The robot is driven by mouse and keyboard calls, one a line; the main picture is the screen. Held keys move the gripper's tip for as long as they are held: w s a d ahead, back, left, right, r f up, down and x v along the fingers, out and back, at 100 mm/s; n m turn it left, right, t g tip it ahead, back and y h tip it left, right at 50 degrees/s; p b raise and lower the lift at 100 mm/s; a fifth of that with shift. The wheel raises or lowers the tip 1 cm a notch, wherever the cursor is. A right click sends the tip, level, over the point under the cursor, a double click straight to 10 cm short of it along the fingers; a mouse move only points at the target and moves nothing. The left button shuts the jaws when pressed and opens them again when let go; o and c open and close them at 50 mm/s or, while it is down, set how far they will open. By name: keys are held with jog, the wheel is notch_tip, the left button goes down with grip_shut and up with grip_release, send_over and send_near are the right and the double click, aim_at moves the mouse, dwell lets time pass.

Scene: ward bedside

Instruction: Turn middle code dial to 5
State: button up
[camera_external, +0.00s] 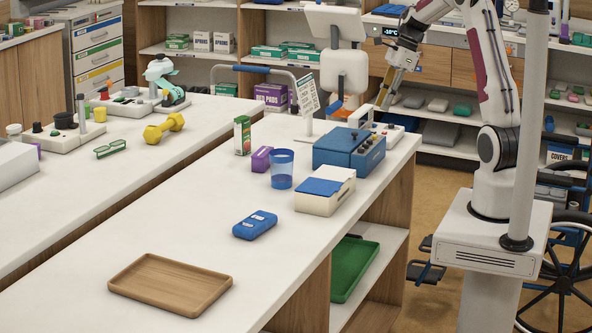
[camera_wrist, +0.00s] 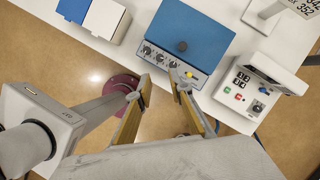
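A blue box (camera_external: 349,147) with a code panel stands near the right edge of the long white counter. In the wrist view the blue box (camera_wrist: 188,30) shows a grey front panel with a row of small round dials. The middle code dial (camera_wrist: 160,57) sits between two similar dials; its number is too small to read. My gripper (camera_wrist: 160,76) is open and empty, its two tan fingers apart just in front of the panel in the picture. In the outside view my gripper (camera_external: 381,99) hangs above and behind the blue box, apart from it.
A white box with a blue lid (camera_external: 325,190) and a blue cup (camera_external: 282,169) stand beside the blue box. A white device with buttons (camera_wrist: 250,88) is on its right in the wrist view. A wooden tray (camera_external: 170,284) lies at the front; the counter around it is clear.

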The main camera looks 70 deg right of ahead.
jog(key=w+a+r+m+t+y, duration=0.1)
jog(key=w+a+r+t, duration=0.2)
jog(key=w+a, duration=0.4)
jog(key=w+a+r+t, duration=0.2)
jog(key=w+a+r, duration=0.2)
jog(key=w+a, duration=0.35)
jog(key=w+d+r+m+t+h, duration=0.3)
jog(key=w+m+t, duration=0.1)
jog(key=w+m, duration=0.2)
jog(key=s+d+f+m+g+h, duration=0.4)
jog(key=s+d+f+m+h, duration=0.1)
jog(key=s+d+f+m, duration=0.3)
jog(key=s+a+f+m+g, duration=0.3)
jog(key=s+f+g, duration=0.2)
jog(key=s, duration=0.6)
jog(key=shift+a+f+g+y, duration=0.2)
jog(key=shift+f+g+y, duration=0.1)
jog(key=shift+f+y, duration=0.15)
